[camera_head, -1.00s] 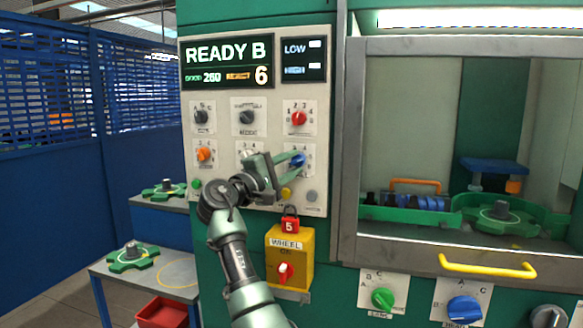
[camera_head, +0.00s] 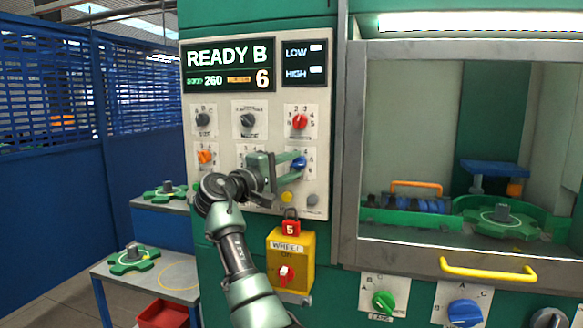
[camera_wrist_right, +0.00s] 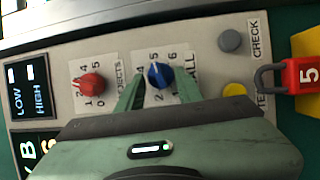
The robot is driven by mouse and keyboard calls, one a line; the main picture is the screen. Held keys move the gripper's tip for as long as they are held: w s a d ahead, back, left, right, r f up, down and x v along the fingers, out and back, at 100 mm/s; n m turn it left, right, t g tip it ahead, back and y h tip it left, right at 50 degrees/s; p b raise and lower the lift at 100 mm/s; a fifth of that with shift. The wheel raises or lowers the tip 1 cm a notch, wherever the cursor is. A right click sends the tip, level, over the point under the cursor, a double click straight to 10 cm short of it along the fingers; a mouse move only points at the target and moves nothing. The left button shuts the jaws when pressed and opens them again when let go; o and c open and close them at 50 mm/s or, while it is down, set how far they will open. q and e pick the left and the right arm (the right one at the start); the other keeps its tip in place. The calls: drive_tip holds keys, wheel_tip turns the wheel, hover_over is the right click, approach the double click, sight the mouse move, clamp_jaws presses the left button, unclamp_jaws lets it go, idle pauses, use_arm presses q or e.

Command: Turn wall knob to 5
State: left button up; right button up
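The blue knob (camera_head: 299,163) is on the grey control panel, at the right end of its lower row of dials. In the right wrist view the blue knob (camera_wrist_right: 160,75) sits on a white plate with numbers, among them 2, 4, 5 and 6, and a label ending in "LL". I cannot read its pointer surely. My right gripper (camera_head: 292,166) faces the panel at this knob. In the right wrist view its two green fingers (camera_wrist_right: 160,88) are apart, one on each side of the knob. Whether they touch it is unclear. My left gripper is not in view.
A red knob (camera_wrist_right: 90,84) sits directly beside the blue one. A yellow button (camera_wrist_right: 234,90), a grey button (camera_wrist_right: 230,40) and a red padlock (camera_wrist_right: 301,76) are close by. An orange knob (camera_head: 205,157) and dark knobs are on the panel's left. A metal-framed window stands right.

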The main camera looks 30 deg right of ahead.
drive_tip(key=shift+o, duration=0.8)
drive_tip(key=shift+a+f, duration=0.1)
drive_tip(key=shift+a, duration=0.1)
drive_tip(key=b+v, duration=0.1)
drive_tip(key=v, duration=0.6)
drive_tip(key=shift+b, duration=0.4)
drive_tip(key=shift+a, duration=0.15)
